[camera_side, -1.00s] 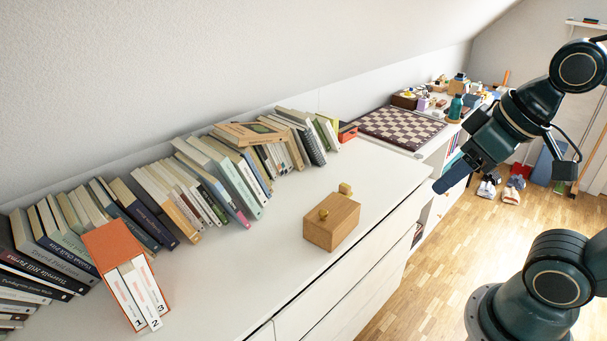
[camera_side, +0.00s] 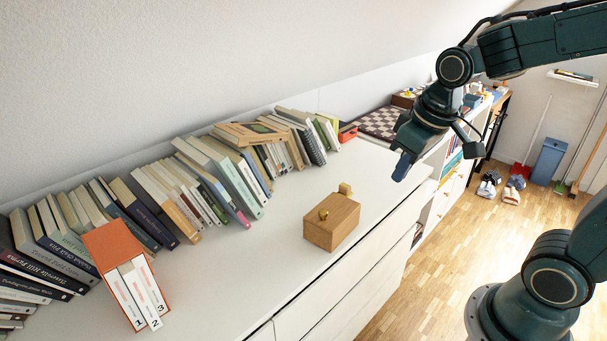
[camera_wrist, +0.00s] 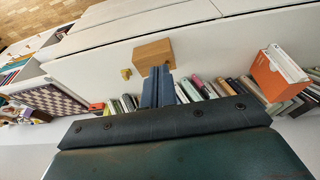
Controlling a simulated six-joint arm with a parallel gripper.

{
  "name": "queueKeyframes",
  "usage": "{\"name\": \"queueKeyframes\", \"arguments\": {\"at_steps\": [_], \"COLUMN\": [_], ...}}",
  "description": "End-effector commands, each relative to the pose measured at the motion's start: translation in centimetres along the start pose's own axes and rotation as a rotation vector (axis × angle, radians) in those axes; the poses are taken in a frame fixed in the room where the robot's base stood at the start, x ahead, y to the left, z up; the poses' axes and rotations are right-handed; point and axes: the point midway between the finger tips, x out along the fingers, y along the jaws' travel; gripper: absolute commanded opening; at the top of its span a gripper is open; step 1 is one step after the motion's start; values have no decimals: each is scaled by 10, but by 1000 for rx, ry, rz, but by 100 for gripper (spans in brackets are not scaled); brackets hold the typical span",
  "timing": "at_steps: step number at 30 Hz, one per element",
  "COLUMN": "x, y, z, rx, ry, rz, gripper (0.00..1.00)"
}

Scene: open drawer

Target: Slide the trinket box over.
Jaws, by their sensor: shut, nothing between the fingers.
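The trinket box (camera_side: 332,224) is a small light-brown wooden block with a brass knob on top and a small wooden piece at its back right. It sits on the white cabinet top (camera_side: 255,262) near its front edge. In the wrist view the trinket box (camera_wrist: 153,54) shows just beyond the fingertips. My gripper (camera_side: 402,168) is shut and empty, above the cabinet's right part, up and to the right of the box and apart from it. In the wrist view my gripper (camera_wrist: 164,72) shows its fingers together, partly over the box's edge.
A row of books (camera_side: 215,178) runs along the wall behind the box. An orange file holder (camera_side: 112,247) with white binders stands at the left. A chessboard (camera_side: 380,124) lies beyond the cabinet. The cabinet top around the box is clear.

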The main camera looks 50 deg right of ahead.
Motion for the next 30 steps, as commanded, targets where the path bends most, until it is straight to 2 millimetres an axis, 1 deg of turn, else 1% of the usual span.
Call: {"name": "queueKeyframes", "arguments": {"at_steps": [1,6,13,18,24,27,30], "x": [9,39,84,120,161,176,185], "y": [2,10,21,29,38,41,42], "z": [-5,-18,-32,-36,-36,-35,-34], "rx": [1,-1,-4,-5,-6,-7,-8], "ry": [-21,-75,-145,-198,-253,-271,-282], "rz": [0,0,-4,-10,-18,-22,-24], "gripper": [0,0,0,0,0,0,0]}}
